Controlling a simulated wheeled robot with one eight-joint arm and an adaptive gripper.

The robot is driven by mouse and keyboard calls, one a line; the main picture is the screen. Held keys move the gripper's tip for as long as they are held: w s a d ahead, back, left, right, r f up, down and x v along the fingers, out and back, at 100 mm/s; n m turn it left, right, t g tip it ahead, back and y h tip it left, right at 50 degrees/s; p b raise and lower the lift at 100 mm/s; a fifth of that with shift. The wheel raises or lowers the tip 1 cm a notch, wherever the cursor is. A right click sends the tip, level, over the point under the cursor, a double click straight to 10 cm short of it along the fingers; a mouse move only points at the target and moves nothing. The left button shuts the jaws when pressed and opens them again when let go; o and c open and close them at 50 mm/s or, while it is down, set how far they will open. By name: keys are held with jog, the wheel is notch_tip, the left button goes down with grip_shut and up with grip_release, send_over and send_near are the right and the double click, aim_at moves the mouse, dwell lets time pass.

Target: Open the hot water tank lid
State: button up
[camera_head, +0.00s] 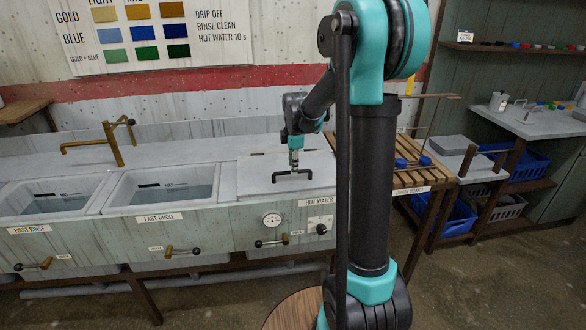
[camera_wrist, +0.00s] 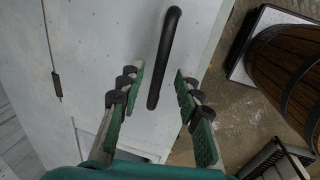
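The hot water tank lid (camera_head: 262,180) is a pale flat panel, lying shut on the tank right of the two rinse basins. Its black bar handle (camera_head: 293,177) stands near the front edge, above the HOT WATER label (camera_head: 320,202). In the wrist view the lid (camera_wrist: 95,45) fills the middle, and the handle (camera_wrist: 165,55) runs lengthwise between my fingers. My gripper (camera_wrist: 159,78) is open, with one green-padded finger on each side of the handle and visible gaps to both. In the head view my gripper (camera_head: 294,162) is just above the handle, partly hidden.
The last rinse basin (camera_head: 112,204) and first rinse basin (camera_head: 10,211) stand open to the left, with a brass tap (camera_head: 113,145) behind. A slatted wooden rack (camera_head: 428,178) with blue items is to the right. In the wrist view a wooden barrel (camera_wrist: 285,70) stands beyond the tank's edge.

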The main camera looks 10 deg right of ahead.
jog(key=shift+w+f, duration=0.15)
jog(key=shift+f, duration=0.8)
grip_shut()
